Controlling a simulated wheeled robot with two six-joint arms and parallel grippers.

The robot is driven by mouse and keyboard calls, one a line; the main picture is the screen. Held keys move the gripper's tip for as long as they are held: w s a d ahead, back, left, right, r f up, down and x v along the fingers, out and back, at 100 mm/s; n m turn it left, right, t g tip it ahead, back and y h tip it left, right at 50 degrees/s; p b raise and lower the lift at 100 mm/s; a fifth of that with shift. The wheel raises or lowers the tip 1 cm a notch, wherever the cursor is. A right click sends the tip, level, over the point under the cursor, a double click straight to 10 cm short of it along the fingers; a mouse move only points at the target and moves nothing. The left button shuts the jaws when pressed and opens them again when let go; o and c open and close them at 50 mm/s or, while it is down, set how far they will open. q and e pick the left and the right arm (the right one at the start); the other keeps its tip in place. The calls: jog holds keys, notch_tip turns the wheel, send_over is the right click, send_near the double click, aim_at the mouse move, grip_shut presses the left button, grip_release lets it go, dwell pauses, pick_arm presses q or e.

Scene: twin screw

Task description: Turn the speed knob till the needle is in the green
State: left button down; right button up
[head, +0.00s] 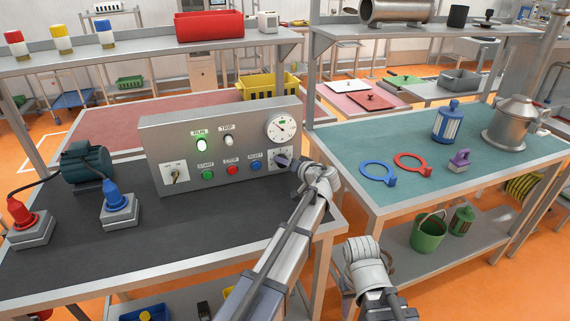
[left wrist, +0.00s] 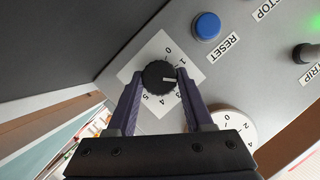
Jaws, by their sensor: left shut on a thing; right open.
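The grey control panel (head: 222,145) stands on the dark bench. Its dark round speed knob (left wrist: 159,75) sits on a white numbered plate, between the two fingers of my left gripper (left wrist: 158,82), which is shut on it. The knob's white line points right in the left wrist view, past the 1; the number there is hidden by a finger. The round white gauge (head: 281,128) is above the knob; its needle seems to lean up-left, but is too small to read against the green. In the left wrist view the gauge is partly covered. Only links of my right arm show, low in the head view.
The RUN lamp (head: 201,144) glows green. The blue RESET button (left wrist: 207,26) is close to the knob. A motor (head: 87,167) and two plugged sockets are left on the bench. A teal table (head: 340,150) with rings and a metal pot is to the right.

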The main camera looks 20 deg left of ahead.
pick_arm(q)
jog(key=shift+c, duration=1.5)
grip_release()
jog(key=p+v, duration=0.2)
jog(key=v, duration=0.4)
jog(key=shift+s+d+r, duration=0.2)
jog(key=shift+s, duration=0.05)
jog(key=shift+s+d, duration=0.35)
jog(key=shift+d, duration=0.1)
jog(key=shift+r, duration=0.1)
